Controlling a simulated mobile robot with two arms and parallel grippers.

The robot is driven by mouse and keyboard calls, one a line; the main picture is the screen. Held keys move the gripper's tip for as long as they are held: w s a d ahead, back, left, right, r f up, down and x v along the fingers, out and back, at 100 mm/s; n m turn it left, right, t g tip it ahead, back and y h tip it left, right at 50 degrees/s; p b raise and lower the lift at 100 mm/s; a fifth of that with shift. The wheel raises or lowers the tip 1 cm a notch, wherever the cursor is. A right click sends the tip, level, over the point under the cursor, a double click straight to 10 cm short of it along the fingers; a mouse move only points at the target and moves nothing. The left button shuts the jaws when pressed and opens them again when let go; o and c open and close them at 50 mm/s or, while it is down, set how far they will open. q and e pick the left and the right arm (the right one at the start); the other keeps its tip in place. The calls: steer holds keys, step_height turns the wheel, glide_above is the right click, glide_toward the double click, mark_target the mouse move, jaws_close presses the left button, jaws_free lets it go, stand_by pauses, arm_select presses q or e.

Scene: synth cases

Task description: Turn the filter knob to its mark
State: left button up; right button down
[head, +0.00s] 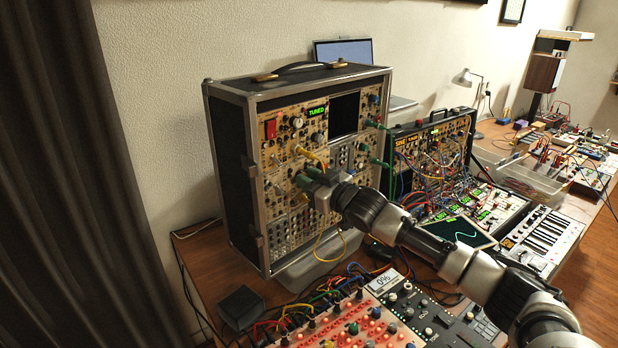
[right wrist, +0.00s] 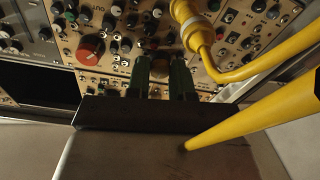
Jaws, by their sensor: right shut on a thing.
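The tall rack case (head: 230,172) stands on the table with a tan panel full of knobs and jacks. My right gripper (head: 308,177) reaches its lower middle from the right. In the right wrist view, the two green fingers (right wrist: 160,72) point at the panel and are closed around the filter knob, which they mostly hide. The knob's mark and pointer cannot be made out. A large red knob (right wrist: 90,49) sits to the left of the fingers, apart from them. A green "TUNED" display (head: 317,110) is lit at the panel's top. My left gripper is not in view.
Yellow cables (right wrist: 245,72) cross close beside the fingers, with a thick yellow plug (right wrist: 192,24) above right. A second patched synth case (head: 440,140) stands to the right. A red-lit panel (head: 335,322) with cables lies in front, near a small black box (head: 241,306).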

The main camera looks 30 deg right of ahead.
steer(key=shift+f, duration=0.1)
stand_by(0.4)
steer(key=c, duration=1)
jaws_free()
steer(key=shift+s+d+f, duration=0.1)
steer(key=shift+s+d, duration=0.1)
steer(key=shift+s, duration=0.3)
steer(key=b+v, duration=0.3)
steer(key=v, duration=0.6)
steer(key=shift+s+d+b, duration=0.15)
steer(key=shift+s+b, duration=0.15)
steer(key=shift+s, duration=0.05)
